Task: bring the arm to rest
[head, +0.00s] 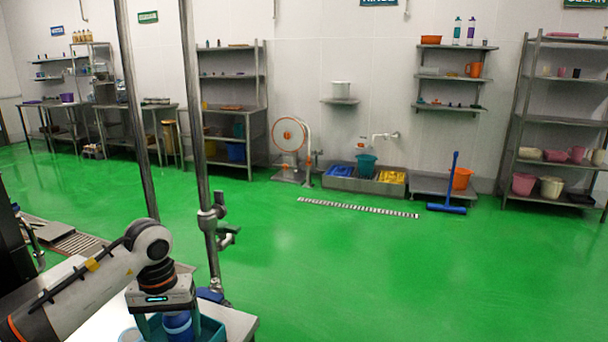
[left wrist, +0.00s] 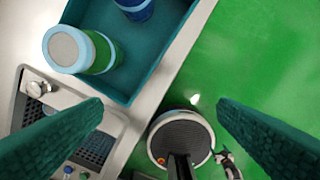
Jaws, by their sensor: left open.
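My left arm comes in from the lower left in the head view, and its gripper (head: 160,322) points down over a teal tray at the bottom edge. In the left wrist view the two teal fingers of the left gripper (left wrist: 160,112) stand wide apart with nothing between them. The teal tray (left wrist: 118,78) lies above the fingers in that view. It holds a green container with a light blue rim and grey lid (left wrist: 68,48) and a dark blue container (left wrist: 135,8). A blue container (head: 178,326) shows by the gripper in the head view. My right gripper is not in view.
The tray sits on a white table (head: 238,322) whose edge drops to open green floor (head: 370,270). Metal posts (head: 200,150) rise just behind the arm. Shelves, a sink, a hose reel (head: 290,135) and a blue squeegee (head: 448,208) stand along the far wall.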

